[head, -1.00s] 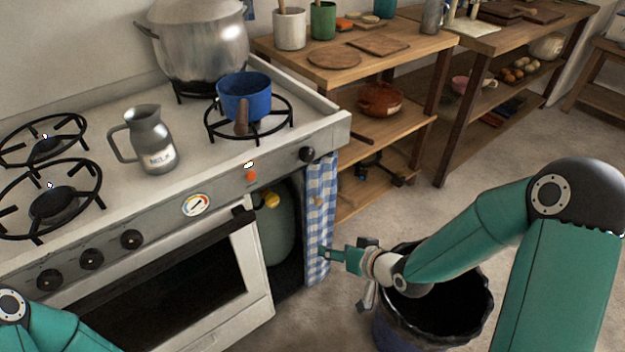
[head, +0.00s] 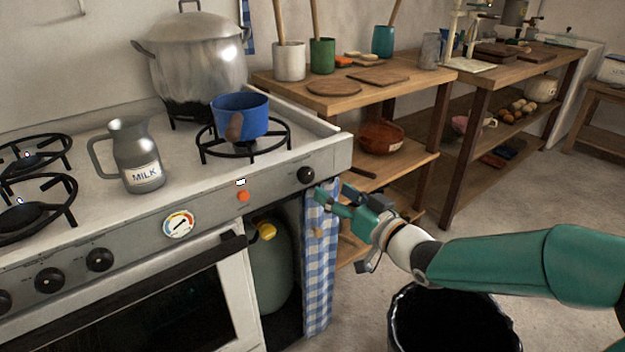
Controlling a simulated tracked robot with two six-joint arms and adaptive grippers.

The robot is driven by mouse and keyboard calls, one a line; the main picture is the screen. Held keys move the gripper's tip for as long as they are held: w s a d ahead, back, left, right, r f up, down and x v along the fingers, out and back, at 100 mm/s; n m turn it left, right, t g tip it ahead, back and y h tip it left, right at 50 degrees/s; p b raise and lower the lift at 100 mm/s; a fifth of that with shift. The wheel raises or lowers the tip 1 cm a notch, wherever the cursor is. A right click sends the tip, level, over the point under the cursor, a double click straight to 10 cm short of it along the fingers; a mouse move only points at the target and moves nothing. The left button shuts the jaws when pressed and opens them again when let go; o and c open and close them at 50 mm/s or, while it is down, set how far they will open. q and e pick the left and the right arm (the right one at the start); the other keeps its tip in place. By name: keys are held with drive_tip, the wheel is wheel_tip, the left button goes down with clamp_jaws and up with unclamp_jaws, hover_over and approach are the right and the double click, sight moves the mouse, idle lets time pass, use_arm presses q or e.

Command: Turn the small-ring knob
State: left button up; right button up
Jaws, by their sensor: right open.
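A black knob (head: 306,175) sits at the right end of the stove's front panel, below the ring (head: 283,137) that carries the blue saucepan (head: 240,113). More black knobs, such as this one (head: 99,260), line the panel's left part. My right gripper (head: 326,199) is open and empty, just right of and below the right-end knob in the picture, in front of the checked cloth. It seems apart from the knob. My left gripper is not in view.
A milk jug (head: 135,158) and a large steel pot (head: 196,68) stand on the stove. A checked cloth (head: 318,270) hangs below the right-end knob, beside a gas bottle (head: 271,270). A wooden shelf (head: 395,80) stands to the right, with a dark bin (head: 450,325) on the floor.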

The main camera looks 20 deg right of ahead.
sight(308, 179)
drive_tip(key=x, duration=0.8)
drive_tip(key=shift+w+a+b, duration=0.1)
drive_tip(key=shift+w+b, duration=0.1)
drive_tip(key=shift+b, duration=0.1)
drive_tip(key=shift+f, duration=0.1)
drive_tip(key=c, duration=1.1)
drive_tip(key=shift+f+n+b, duration=0.2)
drive_tip(key=shift+n+b, duration=0.9)
drive_tip(key=shift+b, duration=0.25)
drive_tip(key=shift+c, duration=0.2)
drive_tip(key=n+b, duration=0.3)
drive_tip(key=shift+n, duration=0.3)
drive_tip(key=n+b, duration=0.3)
drive_tip(key=n, duration=0.1)
drive_tip(key=shift+s+a+b, duration=0.1)
drive_tip(key=shift+a+b, duration=0.05)
drive_tip(key=shift+b, duration=0.2)
drive_tip(key=shift+a+n+b, duration=0.1)
drive_tip(key=shift+n+b, duration=0.95)
drive_tip(key=shift+n, duration=0.95)
